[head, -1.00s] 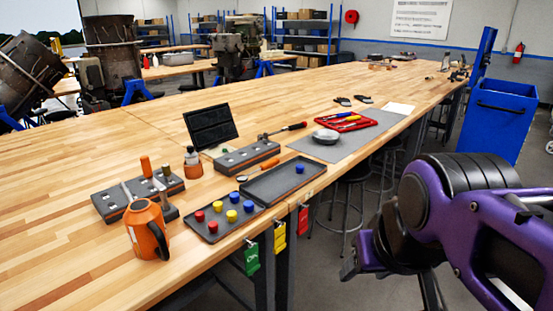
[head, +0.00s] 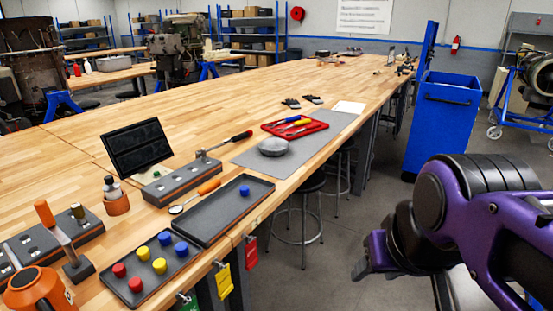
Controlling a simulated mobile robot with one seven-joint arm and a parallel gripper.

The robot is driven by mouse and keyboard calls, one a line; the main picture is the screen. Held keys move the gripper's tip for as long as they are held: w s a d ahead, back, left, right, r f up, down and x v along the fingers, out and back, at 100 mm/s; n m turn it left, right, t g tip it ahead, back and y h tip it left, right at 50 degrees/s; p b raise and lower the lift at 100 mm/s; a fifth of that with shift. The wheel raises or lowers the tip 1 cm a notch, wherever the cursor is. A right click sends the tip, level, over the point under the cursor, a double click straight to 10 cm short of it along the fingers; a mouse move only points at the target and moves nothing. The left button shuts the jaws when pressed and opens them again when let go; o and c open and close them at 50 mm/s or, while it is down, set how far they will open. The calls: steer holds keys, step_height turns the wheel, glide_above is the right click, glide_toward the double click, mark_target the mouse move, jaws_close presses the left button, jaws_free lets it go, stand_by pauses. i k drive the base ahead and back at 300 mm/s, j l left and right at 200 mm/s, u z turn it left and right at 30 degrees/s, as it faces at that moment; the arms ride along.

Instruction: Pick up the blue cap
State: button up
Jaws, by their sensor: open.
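A blue cap (head: 245,190) stands alone in the far dark tray (head: 222,228). Two more blue caps (head: 165,238) and (head: 181,249) stand in the near dark tray (head: 137,298), beside red and yellow caps. Which blue cap the task means, I cannot tell. My gripper (head: 362,262) is at the right, off the bench's front edge and apart from all the caps. It is open and holds nothing that I can see; its fingers are partly hidden by my purple arm.
A red tool tray (head: 295,129) lies on a grey mat. Stools (head: 305,205) stand under the bench edge. Open floor lies right, before a blue cabinet (head: 442,125).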

mark_target(244, 190)
steer(key=i+l+z, duration=0.15)
steer(key=i, duration=0.35)
steer(key=i+l+z, duration=0.15)
steer(key=i, duration=0.35)
steer(key=i+l+u, duration=0.1)
steer(key=i+u, duration=0.35)
steer(key=i+l+u, duration=0.2)
steer(key=u, duration=0.25)
steer(key=i, duration=0.05)
